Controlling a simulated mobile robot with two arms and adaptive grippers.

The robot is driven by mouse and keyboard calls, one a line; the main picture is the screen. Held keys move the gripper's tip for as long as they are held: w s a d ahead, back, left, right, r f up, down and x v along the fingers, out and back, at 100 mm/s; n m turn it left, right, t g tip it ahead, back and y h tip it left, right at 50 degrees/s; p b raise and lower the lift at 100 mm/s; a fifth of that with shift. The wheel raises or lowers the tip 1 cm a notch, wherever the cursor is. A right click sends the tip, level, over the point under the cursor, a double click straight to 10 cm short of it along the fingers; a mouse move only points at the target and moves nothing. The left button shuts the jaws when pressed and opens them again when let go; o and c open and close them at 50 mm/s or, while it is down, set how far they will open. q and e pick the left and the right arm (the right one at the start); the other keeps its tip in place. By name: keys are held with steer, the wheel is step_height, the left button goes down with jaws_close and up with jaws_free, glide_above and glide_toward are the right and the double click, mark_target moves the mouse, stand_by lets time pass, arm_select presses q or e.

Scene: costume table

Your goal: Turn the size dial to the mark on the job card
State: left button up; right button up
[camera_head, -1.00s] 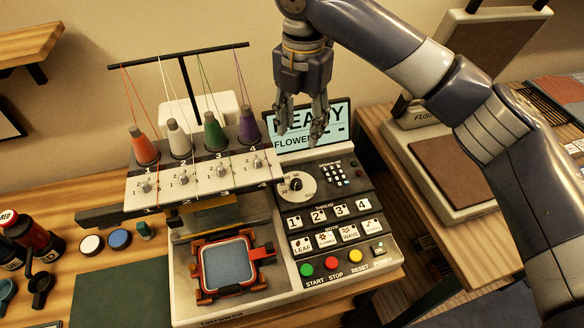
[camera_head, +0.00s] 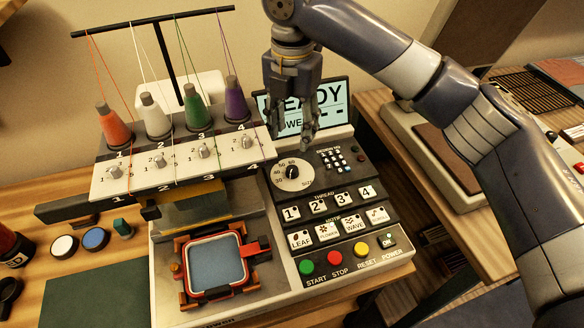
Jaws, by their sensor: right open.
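The size dial (camera_head: 292,173) is a round white plate with a dark knob and printed numbers. It sits at the upper left of the machine's dark control panel. My right gripper (camera_head: 292,140) points down from above, in front of the screen and above the dial. Its fingers are apart and hold nothing, and I see no clear contact with the dial. The screen (camera_head: 328,97) reads READY, with a second line partly hidden behind my gripper. No job card can be made out in this view. My left gripper is not in view.
Below the dial are the thread and motif buttons (camera_head: 328,203) and the coloured start, stop and reset buttons (camera_head: 334,257). Thread cones (camera_head: 195,105) stand left of the gripper. A hoop (camera_head: 216,262) lies at the front. A heat press (camera_head: 455,165) stands at right.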

mark_target(292, 169)
step_height(292, 169, down, 11)
steer(key=shift+r+p, duration=0.2)
steer(key=shift+p, duration=0.2)
jaws_close()
